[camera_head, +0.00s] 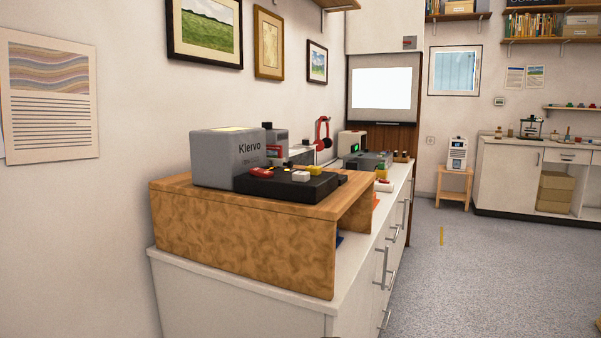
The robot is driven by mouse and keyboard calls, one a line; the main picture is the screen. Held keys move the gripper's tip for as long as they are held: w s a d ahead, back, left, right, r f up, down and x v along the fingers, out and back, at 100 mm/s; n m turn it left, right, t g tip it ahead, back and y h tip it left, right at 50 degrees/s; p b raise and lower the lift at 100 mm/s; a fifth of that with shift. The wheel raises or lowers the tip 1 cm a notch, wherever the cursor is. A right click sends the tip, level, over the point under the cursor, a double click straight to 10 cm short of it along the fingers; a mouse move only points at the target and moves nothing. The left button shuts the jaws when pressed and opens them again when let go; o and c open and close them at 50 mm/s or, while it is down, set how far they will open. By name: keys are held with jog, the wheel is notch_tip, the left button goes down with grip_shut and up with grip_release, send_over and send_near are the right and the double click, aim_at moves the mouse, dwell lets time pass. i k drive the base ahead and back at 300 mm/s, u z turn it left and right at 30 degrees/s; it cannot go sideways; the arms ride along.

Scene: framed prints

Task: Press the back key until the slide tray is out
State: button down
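A grey box-shaped device marked "Klervo" (227,158) stands on a raised wooden stand at the left. In front of it is a black base (290,188) with coloured keys on top. A red key (261,171), a white key (301,176) and a yellow key (314,169) show. I cannot read any key label, so I cannot tell which is the back key. I cannot make out a slide tray on the device from this angle. My gripper is not in view.
The wooden stand (240,240) sits on a white cabinet (215,300) with handles on its right side. More devices and red headphones (323,133) stand farther back along the counter. Open grey floor (460,265) lies to the right.

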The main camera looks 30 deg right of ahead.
aim_at(298, 175)
jog(key=u, duration=1.4)
jog(key=k, duration=0.75)
jog(key=z, duration=1.85)
jog(key=i, duration=0.5)
